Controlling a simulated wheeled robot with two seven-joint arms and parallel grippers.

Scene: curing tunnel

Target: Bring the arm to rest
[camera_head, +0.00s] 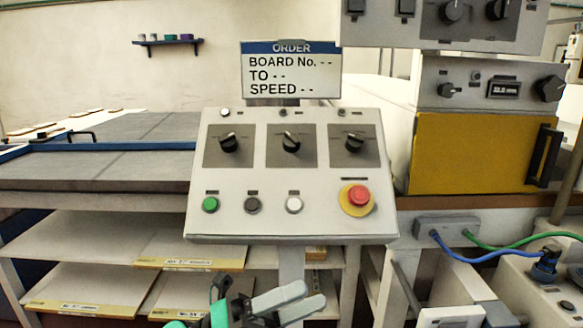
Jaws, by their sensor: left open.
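My left gripper (298,304) shows at the bottom middle of the head view, below the control panel (290,240). Its two grey fingers point right, are apart and hold nothing. Part of my left arm, with green and black parts, shows behind the fingers; the rest is cut off by the lower edge. My right gripper is out of the picture. The panel carries three black rotary knobs, a green, a dark and a white button, and a red emergency stop (359,196) on a yellow disc. The gripper appears apart from the panel face.
An order sign (291,77) stands above the panel, with blank dashes. Shelves with labelled boards lie lower left, under a grey table (100,170). A yellow door (470,153) with a black handle is at right. Blue and green cables (490,254) run lower right.

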